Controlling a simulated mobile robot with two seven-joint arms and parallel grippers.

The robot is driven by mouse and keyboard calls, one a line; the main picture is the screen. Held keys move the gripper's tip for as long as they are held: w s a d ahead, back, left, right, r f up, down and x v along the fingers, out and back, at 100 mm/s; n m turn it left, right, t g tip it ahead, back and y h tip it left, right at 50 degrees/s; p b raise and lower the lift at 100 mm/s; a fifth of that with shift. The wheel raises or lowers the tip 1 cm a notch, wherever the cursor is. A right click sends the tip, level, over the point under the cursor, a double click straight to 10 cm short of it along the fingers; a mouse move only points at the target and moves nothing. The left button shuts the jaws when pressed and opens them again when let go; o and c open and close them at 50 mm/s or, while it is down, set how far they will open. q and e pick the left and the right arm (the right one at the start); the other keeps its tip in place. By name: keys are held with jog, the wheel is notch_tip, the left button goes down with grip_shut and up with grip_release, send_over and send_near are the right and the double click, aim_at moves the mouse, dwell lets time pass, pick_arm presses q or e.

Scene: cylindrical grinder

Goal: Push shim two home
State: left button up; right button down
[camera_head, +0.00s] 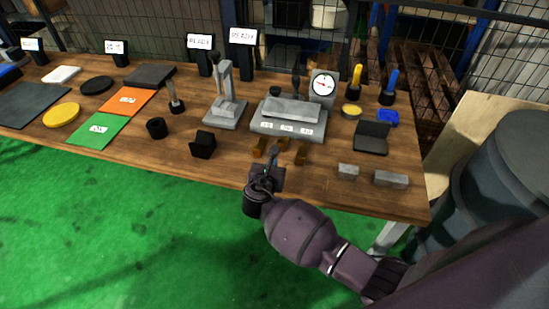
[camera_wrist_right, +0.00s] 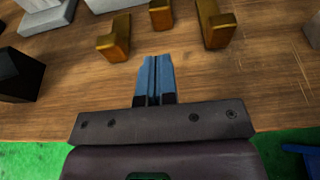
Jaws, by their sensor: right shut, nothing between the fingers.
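Three brass shims stick out from the front of a grey fixture (camera_head: 290,115) with white number labels, too small to read surely. The left shim (camera_head: 258,148), middle shim (camera_head: 284,143) and right shim (camera_head: 301,154) form a row. In the right wrist view the middle shim (camera_wrist_right: 160,14) sits farther from me than the left shim (camera_wrist_right: 115,40) and right shim (camera_wrist_right: 214,26). I take the middle one as shim two. My right gripper (camera_wrist_right: 157,62) is shut and empty, short of the middle shim and apart from it. It also shows in the head view (camera_head: 275,152). My left gripper is out of view.
A black block (camera_head: 203,144) stands left of the shims. Two grey blocks, a small one (camera_head: 348,171) and a longer one (camera_head: 390,179), lie to the right near the table's front edge. A dial gauge (camera_head: 323,87) stands behind the fixture. The wood in front of the shims is clear.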

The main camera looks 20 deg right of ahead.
jog(key=v, duration=0.6)
jog(key=shift+p, duration=0.3)
jog(key=w+a+r+m+y, duration=0.15)
jog(key=a+m+y, duration=0.35)
jog(key=m, duration=0.5)
jog(key=s+d+f+m+y, duration=0.1)
jog(key=s+d+f+m, duration=0.2)
jog(key=s+d+m, duration=0.5)
jog(key=s+d+f+m+y, duration=0.2)
jog(key=s+d+m, duration=0.7)
jog(key=s, duration=0.7)
jog(key=shift+f+m+g, duration=0.3)
jog(key=shift+f+m, duration=0.3)
jog(key=shift+f, duration=0.25)
